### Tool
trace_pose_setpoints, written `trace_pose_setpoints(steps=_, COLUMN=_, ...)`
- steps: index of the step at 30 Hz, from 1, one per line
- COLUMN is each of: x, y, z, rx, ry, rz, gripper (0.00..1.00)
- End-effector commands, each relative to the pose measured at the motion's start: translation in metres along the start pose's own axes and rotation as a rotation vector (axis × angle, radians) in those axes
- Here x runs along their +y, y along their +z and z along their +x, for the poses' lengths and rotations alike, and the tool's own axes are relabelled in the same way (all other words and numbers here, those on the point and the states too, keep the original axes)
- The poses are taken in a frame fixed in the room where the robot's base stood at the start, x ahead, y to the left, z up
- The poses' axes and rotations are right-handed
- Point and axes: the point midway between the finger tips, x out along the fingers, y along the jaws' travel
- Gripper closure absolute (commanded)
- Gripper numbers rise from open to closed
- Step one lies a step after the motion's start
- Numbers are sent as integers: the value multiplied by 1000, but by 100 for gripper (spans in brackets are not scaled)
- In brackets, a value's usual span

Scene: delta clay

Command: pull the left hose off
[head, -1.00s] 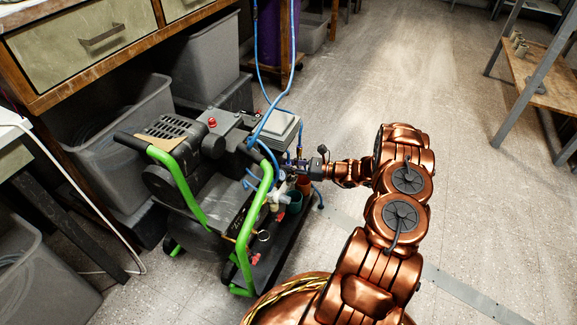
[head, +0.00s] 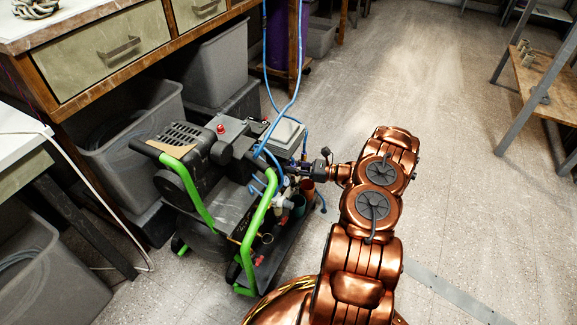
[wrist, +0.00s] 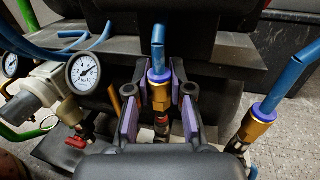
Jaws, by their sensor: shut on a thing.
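My gripper (wrist: 161,103) has its two purple-padded fingers around the brass collar (wrist: 158,93) of the left hose (wrist: 158,46), in the middle of the wrist view. This blue hose rises upright from a purple ring on the collar. A dark fitting (wrist: 162,124) shows below the collar; I cannot tell whether they are joined. A second blue hose (wrist: 287,78) with a brass collar (wrist: 258,124) stands to the right, clear of my fingers. In the head view my gripper (head: 296,171) is at the right side of the green-handled compressor (head: 205,180); the grasp is too small to tell there.
A pressure gauge (wrist: 84,72) and a grey regulator (wrist: 40,98) are left of my fingers. Grey bins (head: 130,125) stand behind the compressor under a bench (head: 115,60). The floor (head: 420,130) to the right is open, up to a wooden shelf (head: 545,85).

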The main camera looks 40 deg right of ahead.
Motion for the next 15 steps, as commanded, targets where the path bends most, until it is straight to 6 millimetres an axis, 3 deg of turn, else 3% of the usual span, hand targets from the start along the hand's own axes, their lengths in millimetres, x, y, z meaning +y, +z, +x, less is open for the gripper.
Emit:
trace_pose_setpoints(steps=1, x=-7, y=6, z=-3, rx=2, ry=-20, rz=-8, gripper=100)
trace_pose_setpoints(steps=15, x=-7, y=8, z=-15, rx=3, ry=-35, rz=-6, gripper=100)
